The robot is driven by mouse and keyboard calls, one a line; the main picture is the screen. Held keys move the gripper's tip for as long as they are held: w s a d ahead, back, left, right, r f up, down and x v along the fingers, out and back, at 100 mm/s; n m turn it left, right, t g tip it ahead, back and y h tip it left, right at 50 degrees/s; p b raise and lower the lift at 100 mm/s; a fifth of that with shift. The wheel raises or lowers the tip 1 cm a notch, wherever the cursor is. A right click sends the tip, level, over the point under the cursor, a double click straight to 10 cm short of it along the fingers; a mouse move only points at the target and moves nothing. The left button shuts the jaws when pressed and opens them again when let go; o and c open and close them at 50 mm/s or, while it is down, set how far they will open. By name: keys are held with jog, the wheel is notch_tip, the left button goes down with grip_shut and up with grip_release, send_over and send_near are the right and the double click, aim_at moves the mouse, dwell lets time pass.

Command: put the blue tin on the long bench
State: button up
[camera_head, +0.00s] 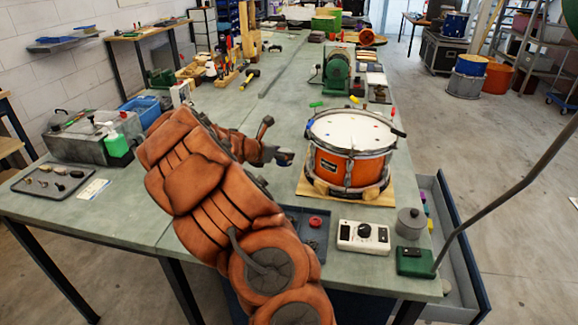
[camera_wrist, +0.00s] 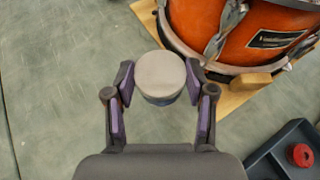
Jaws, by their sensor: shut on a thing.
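The blue tin (camera_wrist: 160,94) shows a round grey lid and a thin band of blue side in the wrist view. My gripper (camera_wrist: 160,82) is shut on it, with one finger on each side. In the head view my gripper (camera_head: 284,157) is over the long bench (camera_head: 262,115), left of the orange drum, and only a small bit of the blue tin (camera_head: 284,163) shows. The long bench has a grey-green top. Whether the tin touches it or hangs above it I cannot tell.
The orange drum (camera_head: 352,164) stands on a wooden board just right of my gripper. A dark tray with a red round thing (camera_head: 315,222), a white control box (camera_head: 363,237) and a grey lidded pot (camera_head: 410,223) lie nearer. Bare bench top lies left and beyond.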

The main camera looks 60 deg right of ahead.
jog(key=shift+f, duration=3)
jog(key=o, duration=1.2)
jog(key=shift+f, duration=0.15)
jog(key=shift+a+r, duration=0.15)
jog(key=shift+r, duration=0.05)
jog(key=b+v, duration=0.1)
jog(key=v, duration=1)
jog(key=shift+a+r, duration=0.2)
jog(key=shift+a, duration=0.15)
